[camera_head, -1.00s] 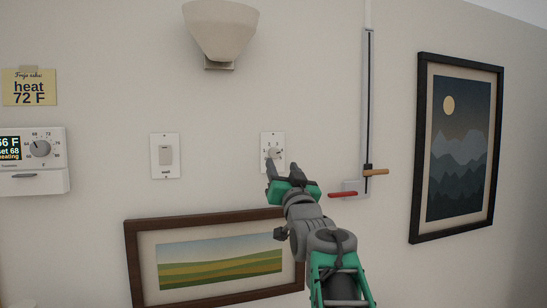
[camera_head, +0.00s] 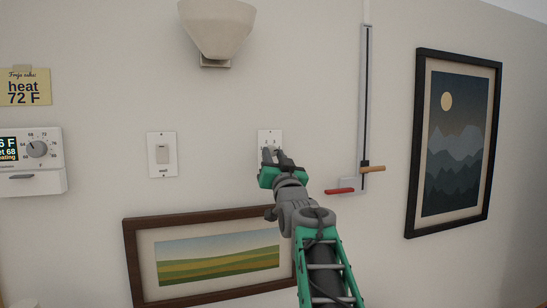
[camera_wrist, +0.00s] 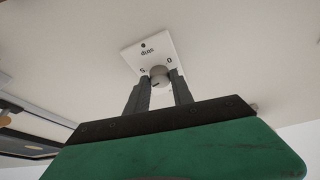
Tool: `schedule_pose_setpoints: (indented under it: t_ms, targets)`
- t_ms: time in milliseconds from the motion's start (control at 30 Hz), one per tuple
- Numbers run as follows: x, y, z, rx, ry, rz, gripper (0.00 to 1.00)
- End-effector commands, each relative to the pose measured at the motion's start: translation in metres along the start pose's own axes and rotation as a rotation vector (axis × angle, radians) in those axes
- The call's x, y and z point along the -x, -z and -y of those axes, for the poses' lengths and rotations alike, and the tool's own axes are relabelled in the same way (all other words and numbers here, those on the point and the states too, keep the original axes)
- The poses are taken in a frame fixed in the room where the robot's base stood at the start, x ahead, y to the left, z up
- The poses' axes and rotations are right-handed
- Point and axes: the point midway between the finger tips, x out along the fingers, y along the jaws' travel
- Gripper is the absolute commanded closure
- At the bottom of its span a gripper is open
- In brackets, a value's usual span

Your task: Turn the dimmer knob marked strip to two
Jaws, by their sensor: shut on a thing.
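The dimmer plate is a small white wall plate (camera_head: 270,134), partly hidden behind my gripper (camera_head: 277,156) in the head view. Other dial marks are hidden by the fingers.
A switch plate (camera_head: 162,154) is left of the dimmer, and a thermostat (camera_head: 32,161) is farther left. A landscape picture (camera_head: 128,256) hangs below. A vertical rail with an orange handle (camera_head: 372,168) and a red lever (camera_head: 340,191) are to the right.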

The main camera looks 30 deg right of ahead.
Motion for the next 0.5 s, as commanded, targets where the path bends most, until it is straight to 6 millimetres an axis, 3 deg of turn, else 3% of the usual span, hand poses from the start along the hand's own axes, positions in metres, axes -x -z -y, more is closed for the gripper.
schedule_pose_setpoints:
  t_ms: [200,500]
  targets:
    - [0.0001,0.0,-0.0002,0.0,0.0,0.0,1.0]
    - [0.0003,-0.0005,-0.0006,0.004,0.001,0.0,1.0]
